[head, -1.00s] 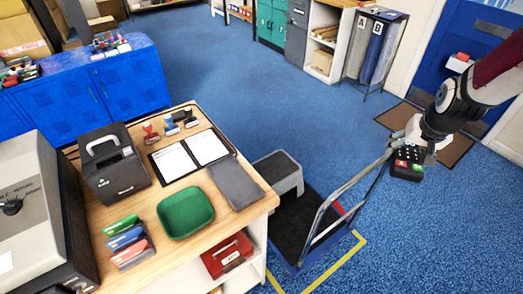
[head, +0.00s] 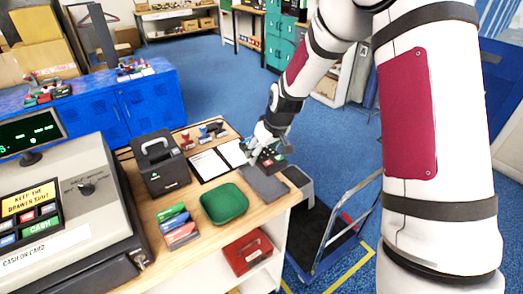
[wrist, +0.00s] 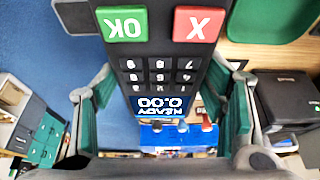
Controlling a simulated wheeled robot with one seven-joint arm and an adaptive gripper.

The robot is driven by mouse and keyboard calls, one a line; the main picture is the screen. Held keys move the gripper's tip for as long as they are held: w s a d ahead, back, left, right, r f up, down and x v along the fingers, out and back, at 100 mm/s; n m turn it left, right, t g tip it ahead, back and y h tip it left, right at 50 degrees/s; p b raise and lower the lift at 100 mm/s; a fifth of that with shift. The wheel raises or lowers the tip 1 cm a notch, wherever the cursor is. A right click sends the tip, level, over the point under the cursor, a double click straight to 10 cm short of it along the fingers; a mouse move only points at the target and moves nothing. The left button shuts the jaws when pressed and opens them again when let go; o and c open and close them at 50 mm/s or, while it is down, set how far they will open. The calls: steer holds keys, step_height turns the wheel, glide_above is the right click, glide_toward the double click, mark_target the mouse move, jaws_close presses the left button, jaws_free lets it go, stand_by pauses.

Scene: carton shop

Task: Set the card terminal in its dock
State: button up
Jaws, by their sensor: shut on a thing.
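My gripper (head: 266,143) is shut on the card terminal (head: 270,162), a black handset with a green OK key and a red X key. In the wrist view the terminal (wrist: 160,55) lies between the green-padded fingers, keypad and lit screen facing the camera. In the head view the terminal is over the far right part of the wooden counter (head: 226,237), near the grey pad (head: 264,184). Its height above the counter is hard to judge.
An open notebook (head: 208,166), stamps (head: 213,130), a green tray (head: 224,204) and coloured card stacks (head: 178,228) sit on the counter. A cash register (head: 60,215) stands at left. A trolley (head: 325,240) stands right of the counter.

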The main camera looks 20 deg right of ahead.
mark_target(270, 158)
steer(key=shift+w+a+f+b, duration=0.1)
steer(key=shift+f+b, duration=0.2)
steer(key=shift+f, duration=0.65)
steer(key=shift+f+b, duration=1)
steer(key=shift+f, duration=2.35)
steer(key=shift+d, duration=0.2)
steer(key=o, duration=1)
steer(key=shift+o, duration=0.2)
steer(key=shift+s, duration=0.2)
steer(key=v, duration=1.2)
steer(key=shift+w, duration=0.1)
